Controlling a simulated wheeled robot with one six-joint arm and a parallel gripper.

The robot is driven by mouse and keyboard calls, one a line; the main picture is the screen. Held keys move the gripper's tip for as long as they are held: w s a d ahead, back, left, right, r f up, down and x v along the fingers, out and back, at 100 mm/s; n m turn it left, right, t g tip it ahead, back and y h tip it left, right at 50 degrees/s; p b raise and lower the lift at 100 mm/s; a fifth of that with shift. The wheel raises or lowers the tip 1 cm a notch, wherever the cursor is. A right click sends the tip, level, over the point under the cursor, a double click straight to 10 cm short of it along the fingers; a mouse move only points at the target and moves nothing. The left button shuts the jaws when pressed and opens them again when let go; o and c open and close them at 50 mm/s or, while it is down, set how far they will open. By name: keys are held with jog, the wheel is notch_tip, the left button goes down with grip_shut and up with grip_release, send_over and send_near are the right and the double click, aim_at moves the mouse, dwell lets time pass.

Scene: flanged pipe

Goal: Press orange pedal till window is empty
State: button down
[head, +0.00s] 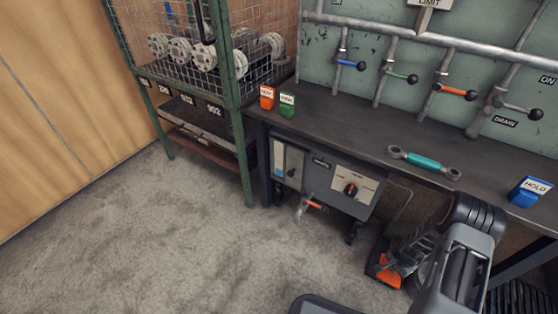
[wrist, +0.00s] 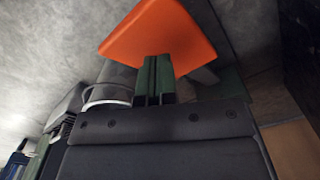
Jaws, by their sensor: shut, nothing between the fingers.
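The orange pedal (head: 384,274) is low near the floor under the bench, at the right of the head view. In the wrist view the pedal (wrist: 160,32) is a tilted orange plate just beyond my fingertips. My gripper (wrist: 157,62) is shut and empty, its fingertips at the pedal's near edge; I cannot tell whether they touch it. In the head view my arm partly hides the pedal. A grey box (head: 320,180) under the bench has a small pale blue and white pane (head: 279,157) at its left; I cannot tell if this is the window or its level.
The workbench (head: 340,122) carries a teal wrench (head: 424,161), a blue HOLD block (head: 530,190) and orange (head: 267,97) and green (head: 287,104) tags. Pipes with coloured valve levers line the wall. A green wire cage (head: 240,135) stands left. The floor (head: 150,240) at left is clear.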

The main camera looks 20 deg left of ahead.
dwell(0.4)
jog(key=shift+f+b, duration=1.3)
jog(key=shift+f, duration=3.7)
notch_tip(320, 180, up, 10)
jog(key=p, duration=0.7)
